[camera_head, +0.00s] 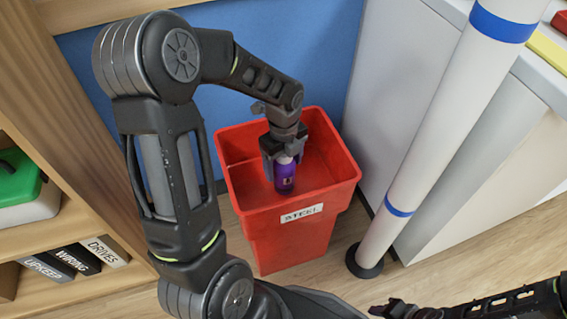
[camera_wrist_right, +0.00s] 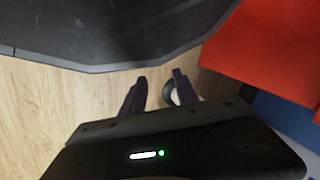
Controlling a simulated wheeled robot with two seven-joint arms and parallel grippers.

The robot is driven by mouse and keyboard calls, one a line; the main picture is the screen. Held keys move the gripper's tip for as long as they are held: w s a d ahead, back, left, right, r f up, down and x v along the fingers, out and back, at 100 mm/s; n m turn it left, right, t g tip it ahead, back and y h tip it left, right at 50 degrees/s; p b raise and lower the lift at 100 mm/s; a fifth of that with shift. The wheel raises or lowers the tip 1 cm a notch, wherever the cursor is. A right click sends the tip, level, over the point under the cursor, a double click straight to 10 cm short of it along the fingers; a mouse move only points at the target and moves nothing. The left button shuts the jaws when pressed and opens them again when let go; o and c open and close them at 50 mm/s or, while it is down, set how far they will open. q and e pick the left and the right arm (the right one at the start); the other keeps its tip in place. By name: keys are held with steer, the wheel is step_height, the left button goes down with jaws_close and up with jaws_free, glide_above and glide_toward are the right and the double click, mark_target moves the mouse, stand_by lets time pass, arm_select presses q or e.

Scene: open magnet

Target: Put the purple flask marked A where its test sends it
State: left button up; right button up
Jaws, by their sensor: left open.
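The purple flask (camera_head: 285,177) is upright inside the red bin (camera_head: 337,179), whose front label reads STEEL. Its light top is between the fingers of my left gripper (camera_head: 284,153), which points down into the bin and is open. I cannot tell whether the flask stands on the bin's floor. A small mark on the flask is too small to read. My right gripper (camera_wrist_right: 160,82) is open and empty above the wooden floor in the right wrist view. In the head view it is low at the right, partly cut off.
A white pole with blue bands (camera_head: 425,135) stands on a dark base right of the bin, beside a white cabinet (camera_head: 395,75). A wooden shelf (camera_head: 75,215) with binders and a green-lidded box stands at left. A blue wall is behind the bin.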

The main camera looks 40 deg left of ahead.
arm_select(q)
step_height(320, 180, up, 12)
steer(key=p, duration=0.3)
steer(key=shift+r+p, duration=0.15)
steer(key=shift+p, duration=0.2)
stand_by(1.6)
